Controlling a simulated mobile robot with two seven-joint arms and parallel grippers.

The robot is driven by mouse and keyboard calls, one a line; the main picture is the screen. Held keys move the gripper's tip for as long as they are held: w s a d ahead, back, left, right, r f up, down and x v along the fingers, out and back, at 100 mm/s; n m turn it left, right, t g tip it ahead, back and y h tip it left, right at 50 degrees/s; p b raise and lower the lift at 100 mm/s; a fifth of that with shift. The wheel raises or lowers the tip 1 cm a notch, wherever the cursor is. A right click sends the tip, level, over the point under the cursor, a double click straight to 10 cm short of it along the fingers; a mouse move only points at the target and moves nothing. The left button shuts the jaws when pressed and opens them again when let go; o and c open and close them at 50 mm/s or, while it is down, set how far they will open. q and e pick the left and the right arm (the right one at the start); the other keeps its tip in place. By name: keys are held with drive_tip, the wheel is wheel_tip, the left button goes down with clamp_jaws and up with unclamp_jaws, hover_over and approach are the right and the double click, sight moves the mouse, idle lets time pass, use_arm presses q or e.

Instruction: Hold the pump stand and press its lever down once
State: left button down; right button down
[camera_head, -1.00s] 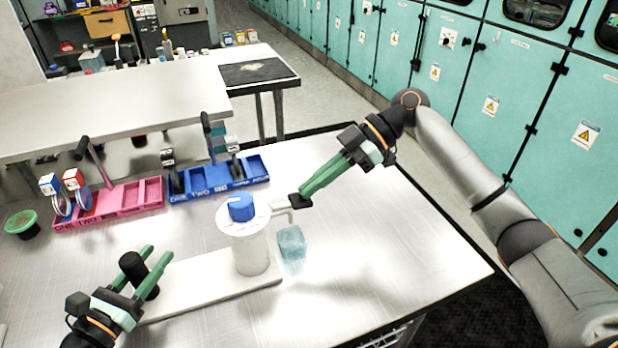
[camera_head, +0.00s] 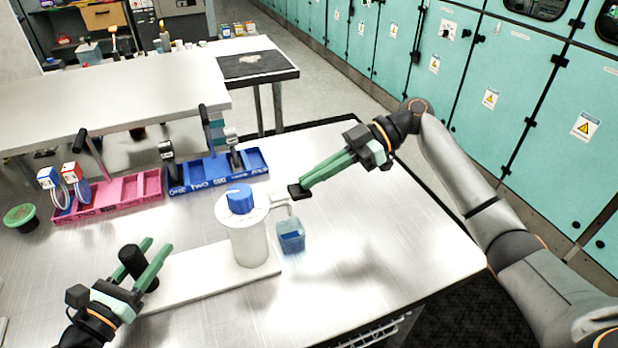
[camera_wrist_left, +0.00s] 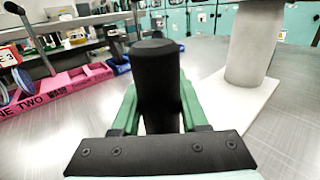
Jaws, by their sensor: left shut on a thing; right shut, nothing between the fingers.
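The pump stand (camera_head: 249,240) is a white upright cylinder with a blue knob (camera_head: 239,198) on a long white base plate (camera_head: 195,275). My left gripper (camera_head: 150,262) is shut on the black post (camera_head: 132,261) at the plate's near left end; the post stands upright between its green fingers in the left wrist view (camera_wrist_left: 158,85). A white lever (camera_head: 277,198) ends in a black pad (camera_head: 300,191) right of the cylinder. My right gripper (camera_head: 304,184) is shut and empty, its fingertips at this pad; I cannot tell whether they touch it.
A pink tray (camera_head: 110,195) and a blue tray (camera_head: 215,172) stand behind, with a green-rimmed cup (camera_head: 20,216) at the left. The table (camera_head: 400,240) is clear to the right.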

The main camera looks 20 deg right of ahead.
drive_tip(key=shift+f, duration=0.1)
drive_tip(key=d+r, duration=0.8)
drive_tip(key=r, duration=0.2)
drive_tip(key=shift+r, duration=0.4)
drive_tip(key=shift+a, duration=0.1)
use_arm(q)
drive_tip(key=shift+c, duration=1.7)
unclamp_jaws()
